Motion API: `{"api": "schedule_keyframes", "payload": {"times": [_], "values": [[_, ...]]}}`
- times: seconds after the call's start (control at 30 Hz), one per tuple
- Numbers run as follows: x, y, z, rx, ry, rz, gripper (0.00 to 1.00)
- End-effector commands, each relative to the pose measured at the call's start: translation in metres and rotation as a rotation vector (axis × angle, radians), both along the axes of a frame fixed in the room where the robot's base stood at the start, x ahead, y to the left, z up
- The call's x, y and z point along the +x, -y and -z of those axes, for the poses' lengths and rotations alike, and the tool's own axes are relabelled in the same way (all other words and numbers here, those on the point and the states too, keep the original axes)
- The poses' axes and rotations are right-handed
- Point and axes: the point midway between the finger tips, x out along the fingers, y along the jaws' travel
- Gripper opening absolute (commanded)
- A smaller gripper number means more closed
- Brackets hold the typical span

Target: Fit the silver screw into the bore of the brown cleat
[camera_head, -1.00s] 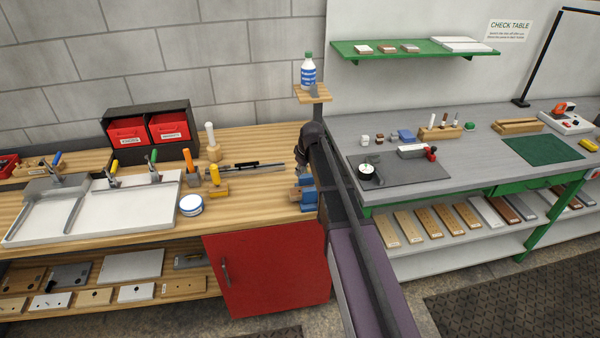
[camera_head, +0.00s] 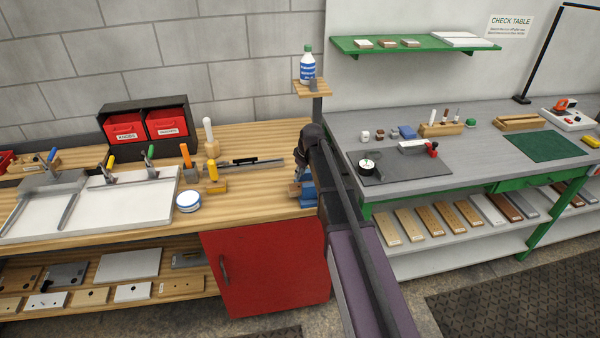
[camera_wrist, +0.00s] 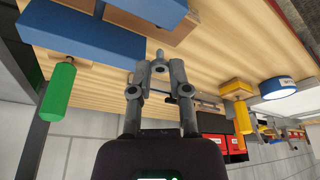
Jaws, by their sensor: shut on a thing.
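My gripper (camera_wrist: 160,70) is shut on a small silver screw (camera_wrist: 159,54), which shows only as a short grey tip between the fingertips. In the head view my gripper (camera_head: 301,158) hangs just above the blue vise (camera_head: 307,190) at the right end of the wooden bench. In the wrist view the vise (camera_wrist: 85,35) fills the upper left. A brown piece (camera_wrist: 178,32) beside its blue jaws looks like the cleat. The screw tip points toward it and appears apart from it. I cannot make out the bore.
A green handle-like cylinder (camera_wrist: 58,88) is left of my gripper in the wrist view. A yellow clamp (camera_head: 213,178), a round white-and-blue tin (camera_head: 188,201) and a dark bar tool (camera_head: 250,162) lie to the left on the bench. A bottle (camera_head: 307,68) stands on a small shelf above.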

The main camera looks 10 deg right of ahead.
Motion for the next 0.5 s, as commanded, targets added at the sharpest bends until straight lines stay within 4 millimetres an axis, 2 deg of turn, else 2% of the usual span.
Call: {"api": "schedule_keyframes", "payload": {"times": [0.03, 0.2, 0.5], "values": [[0.0, 0.0, 0.008, 0.0, 0.0, 0.0, 0.0], [0.0, 0.0, 0.017, 0.0, 0.0, 0.0, 0.0], [0.0, -0.001, 0.025, 0.0, 0.0, -0.001, 0.0]]}}
